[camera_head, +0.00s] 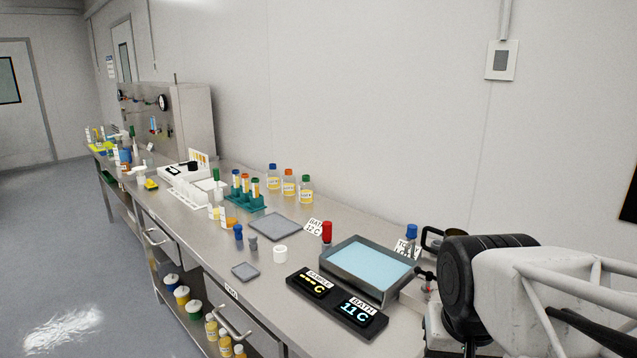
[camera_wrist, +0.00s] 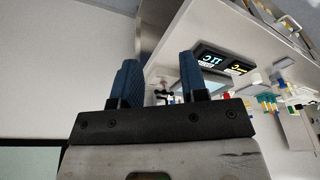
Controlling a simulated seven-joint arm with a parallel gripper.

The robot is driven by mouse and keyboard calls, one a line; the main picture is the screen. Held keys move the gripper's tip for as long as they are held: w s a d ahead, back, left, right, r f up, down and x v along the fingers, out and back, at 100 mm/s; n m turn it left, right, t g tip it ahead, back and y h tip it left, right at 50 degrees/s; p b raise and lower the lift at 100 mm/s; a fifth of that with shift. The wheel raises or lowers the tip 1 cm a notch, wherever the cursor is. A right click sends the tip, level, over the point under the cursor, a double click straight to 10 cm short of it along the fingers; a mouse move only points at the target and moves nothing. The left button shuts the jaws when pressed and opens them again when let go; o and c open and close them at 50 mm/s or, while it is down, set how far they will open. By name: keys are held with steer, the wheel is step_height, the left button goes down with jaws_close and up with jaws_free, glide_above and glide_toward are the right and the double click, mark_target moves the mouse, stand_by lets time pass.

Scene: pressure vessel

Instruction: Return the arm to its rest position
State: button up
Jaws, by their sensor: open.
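In the wrist view my gripper (camera_wrist: 160,78) shows two blue fingers standing well apart. Nothing is between them, so it is open and empty. In the head view part of my arm, a black joint with pale links, fills the lower right, beside the right end of the steel bench (camera_head: 213,258). My fingers cannot be made out in the head view. The wrist view is turned over and shows the bench and the display box (camera_wrist: 222,60) beyond the fingers, apart from them.
Near my arm are the water bath (camera_head: 367,267), the black display box (camera_head: 337,301), a red-capped item (camera_head: 327,232) and a blue-topped item (camera_head: 411,231). Farther left stand a green tube rack (camera_head: 245,199), capped bottles (camera_head: 289,183) and a grey tray (camera_head: 275,226). The wall runs behind.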

steer(key=s+n, duration=0.1)
steer(key=s, duration=0.1)
steer(key=shift+s+a+f+n, duration=0.2)
steer(key=shift+s+f+n, duration=0.1)
steer(key=shift+f+n, duration=0.1)
